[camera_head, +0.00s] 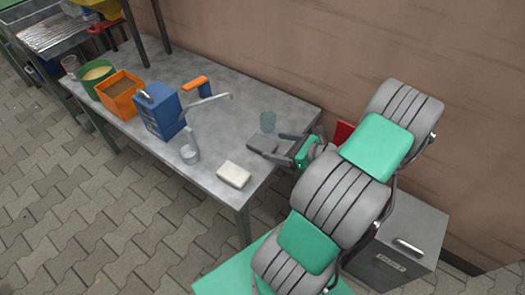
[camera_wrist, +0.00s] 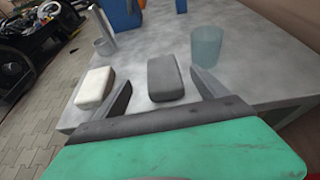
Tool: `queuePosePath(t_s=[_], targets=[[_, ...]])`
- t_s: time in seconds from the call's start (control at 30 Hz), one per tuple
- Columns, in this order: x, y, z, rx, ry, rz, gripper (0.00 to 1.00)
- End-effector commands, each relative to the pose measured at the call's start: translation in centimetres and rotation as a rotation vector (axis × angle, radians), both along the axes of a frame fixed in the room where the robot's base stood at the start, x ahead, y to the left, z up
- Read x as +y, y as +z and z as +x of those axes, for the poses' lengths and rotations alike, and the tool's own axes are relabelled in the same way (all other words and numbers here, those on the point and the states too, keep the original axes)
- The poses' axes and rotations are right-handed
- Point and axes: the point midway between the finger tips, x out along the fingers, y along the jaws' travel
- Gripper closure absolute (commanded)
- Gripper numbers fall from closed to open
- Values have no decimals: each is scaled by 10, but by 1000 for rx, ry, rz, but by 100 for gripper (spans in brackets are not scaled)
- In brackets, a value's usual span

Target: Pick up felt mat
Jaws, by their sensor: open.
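A grey rounded slab, which I take to be the felt mat (camera_wrist: 165,78), lies flat on the grey table. In the wrist view it is between and slightly beyond the fingers of my gripper (camera_wrist: 160,86), with gaps on both sides. In the head view the grey slab (camera_head: 262,142) is near the table's right end, partly hidden by my gripper (camera_head: 267,144). My gripper is open and empty, reaching in from the right, low over the table. I cannot tell its exact height.
On the table (camera_head: 222,115), a white block (camera_head: 234,174) lies nearer the front edge and a bluish cup (camera_head: 267,121) stands behind the slab. A metal cup (camera_head: 190,150), blue canister (camera_head: 160,110), orange box (camera_head: 120,92) and green bucket (camera_head: 97,78) stand further left. A wall is behind.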

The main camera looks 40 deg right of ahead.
Motion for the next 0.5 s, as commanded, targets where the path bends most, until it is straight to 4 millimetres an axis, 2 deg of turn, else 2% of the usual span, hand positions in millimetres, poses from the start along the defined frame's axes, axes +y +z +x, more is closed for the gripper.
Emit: queuePosePath(t_s=[0.33, 0.5], targets=[[14, -31, 46, 2, 8, 0, 16], [20, -34, 61, 2, 5, -1, 16]])
